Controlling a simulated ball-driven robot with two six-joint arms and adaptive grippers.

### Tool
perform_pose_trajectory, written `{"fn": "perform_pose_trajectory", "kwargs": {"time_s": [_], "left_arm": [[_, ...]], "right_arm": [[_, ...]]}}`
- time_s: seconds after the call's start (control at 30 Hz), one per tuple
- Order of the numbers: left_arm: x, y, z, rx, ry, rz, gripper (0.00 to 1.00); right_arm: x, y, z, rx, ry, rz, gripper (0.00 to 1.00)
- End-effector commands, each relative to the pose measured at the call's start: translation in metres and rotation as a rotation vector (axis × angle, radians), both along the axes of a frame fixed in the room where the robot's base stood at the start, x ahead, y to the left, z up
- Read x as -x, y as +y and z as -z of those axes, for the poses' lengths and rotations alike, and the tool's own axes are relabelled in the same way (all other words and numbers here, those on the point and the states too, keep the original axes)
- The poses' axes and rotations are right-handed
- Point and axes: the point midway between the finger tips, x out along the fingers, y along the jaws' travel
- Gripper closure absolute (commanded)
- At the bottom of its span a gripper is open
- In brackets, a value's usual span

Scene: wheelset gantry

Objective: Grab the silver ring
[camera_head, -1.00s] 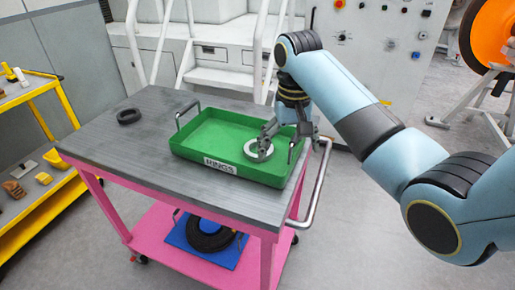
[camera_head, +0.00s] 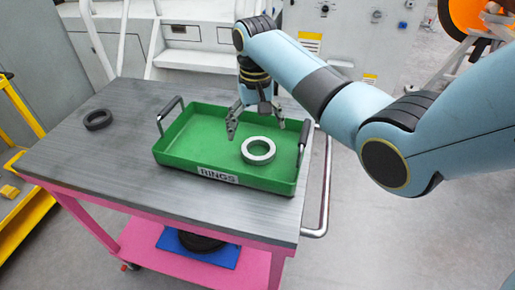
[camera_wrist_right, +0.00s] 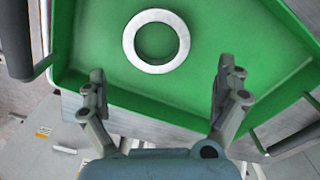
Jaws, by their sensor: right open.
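The silver ring (camera_head: 258,150) lies flat in the green tray (camera_head: 180,150), toward its right end. The tray carries a RINGS label and stands on the grey top of a pink cart. My right gripper (camera_head: 255,122) is open and empty over the tray, at the ring's far side in the head view. In the right wrist view the ring (camera_wrist_right: 156,41) lies beyond the spread fingertips (camera_wrist_right: 160,75), apart from both fingers, with bare tray floor between. My left gripper is not in view.
A dark ring (camera_head: 98,119) lies on the cart top (camera_head: 110,160) left of the tray. The tray has dark handles at both ends (camera_head: 304,135). A cart rail (camera_head: 325,190) runs along the right edge. A yellow shelf stands at the left.

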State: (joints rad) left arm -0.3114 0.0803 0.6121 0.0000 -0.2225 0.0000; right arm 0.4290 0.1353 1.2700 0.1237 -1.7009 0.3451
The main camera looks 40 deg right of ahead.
Motion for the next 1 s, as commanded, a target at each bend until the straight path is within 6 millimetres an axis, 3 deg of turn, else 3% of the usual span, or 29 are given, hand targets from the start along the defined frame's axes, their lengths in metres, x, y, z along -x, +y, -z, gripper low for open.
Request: {"fn": "perform_pose_trajectory", "kwargs": {"time_s": [0.17, 0.4, 0.67, 1.0], "left_arm": [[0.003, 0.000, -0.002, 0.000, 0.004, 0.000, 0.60], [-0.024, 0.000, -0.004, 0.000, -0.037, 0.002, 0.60], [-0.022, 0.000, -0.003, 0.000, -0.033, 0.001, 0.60], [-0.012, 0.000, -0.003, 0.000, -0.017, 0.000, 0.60]], "right_arm": [[0.002, -0.002, 0.017, 0.000, 0.002, 0.000, 0.00], [0.002, -0.004, 0.052, 0.000, 0.001, 0.000, 0.00], [0.002, -0.004, 0.055, 0.000, -0.002, 0.000, 0.00], [0.002, -0.004, 0.055, -0.001, -0.001, 0.000, 0.42]]}}
